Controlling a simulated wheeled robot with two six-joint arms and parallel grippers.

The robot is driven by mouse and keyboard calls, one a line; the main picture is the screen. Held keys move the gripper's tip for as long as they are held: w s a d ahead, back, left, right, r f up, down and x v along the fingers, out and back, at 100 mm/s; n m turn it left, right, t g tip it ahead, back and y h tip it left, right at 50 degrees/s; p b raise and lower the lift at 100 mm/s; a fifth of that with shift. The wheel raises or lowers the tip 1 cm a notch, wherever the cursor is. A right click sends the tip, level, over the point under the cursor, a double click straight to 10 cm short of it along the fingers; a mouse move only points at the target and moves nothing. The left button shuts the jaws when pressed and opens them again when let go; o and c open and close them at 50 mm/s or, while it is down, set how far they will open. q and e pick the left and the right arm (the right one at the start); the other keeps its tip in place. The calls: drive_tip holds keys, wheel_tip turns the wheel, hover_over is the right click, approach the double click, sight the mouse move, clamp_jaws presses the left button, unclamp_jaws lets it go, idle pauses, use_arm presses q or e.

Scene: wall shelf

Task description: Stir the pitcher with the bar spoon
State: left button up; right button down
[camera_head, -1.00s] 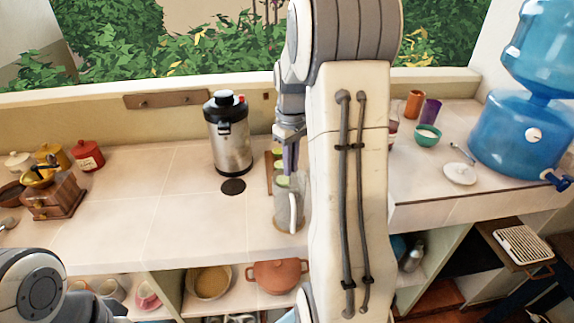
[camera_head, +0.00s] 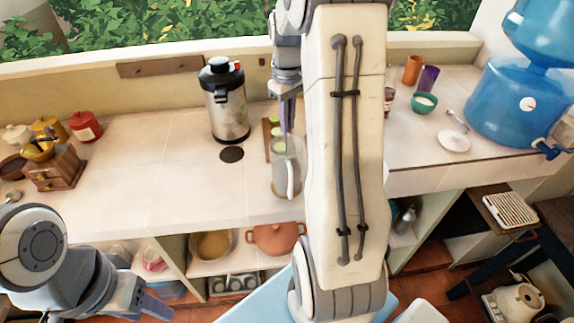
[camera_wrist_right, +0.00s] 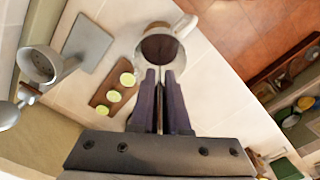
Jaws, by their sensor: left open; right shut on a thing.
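The clear glass pitcher (camera_head: 277,180), with a handle at its right, stands on the counter near its front edge. In the right wrist view the pitcher (camera_wrist_right: 185,27) lies straight ahead of the fingers, its inside dark. My right gripper (camera_head: 287,118) points down just above the pitcher's mouth. Its fingers (camera_wrist_right: 160,75) are close together, shut on the bar spoon, which is mostly hidden between and beyond them. I cannot make out the spoon's bowl. My left gripper (camera_head: 150,308) is open and empty at the bottom left, below the counter front.
A board with lime pieces (camera_wrist_right: 113,96) lies close beside the pitcher. A steel flask (camera_head: 228,105) stands behind left, with a dark round coaster (camera_head: 231,154). A grinder (camera_head: 55,170) is at far left. A teal bowl (camera_head: 424,103) and blue water dispenser (camera_head: 510,120) are at right.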

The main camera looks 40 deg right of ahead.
drive_tip(key=shift+r+p, duration=4.15)
drive_tip(key=shift+r, duration=0.7)
